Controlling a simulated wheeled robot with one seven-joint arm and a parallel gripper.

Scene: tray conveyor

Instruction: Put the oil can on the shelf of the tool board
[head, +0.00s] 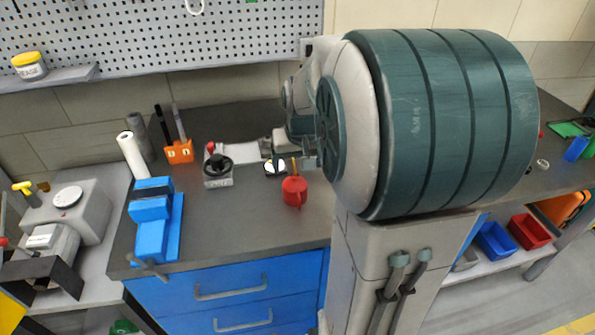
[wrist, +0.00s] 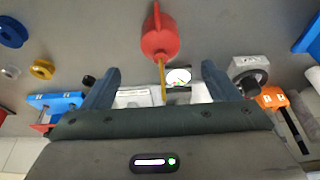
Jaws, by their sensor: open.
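The red oil can (head: 294,191) with its thin yellow spout stands on the dark workbench top, just left of my arm in the head view. In the wrist view the oil can (wrist: 160,38) is beyond the fingertips, with its spout pointing back between them. My gripper (wrist: 160,84) is open, with a blue-grey finger on each side and nothing clasped. In the head view my bulky arm hides most of it. The tool board (head: 150,38) is a perforated panel on the wall. Its shelf (head: 70,76) is at the left, carrying a yellow-lidded grease jar (head: 30,66).
Left of the can are a black-knobbed device (head: 218,170), an orange holder (head: 179,152), a white roll (head: 132,155) and a blue vise (head: 152,220). A white dial (head: 275,168) lies close behind the can. The bench in front of the can is clear.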

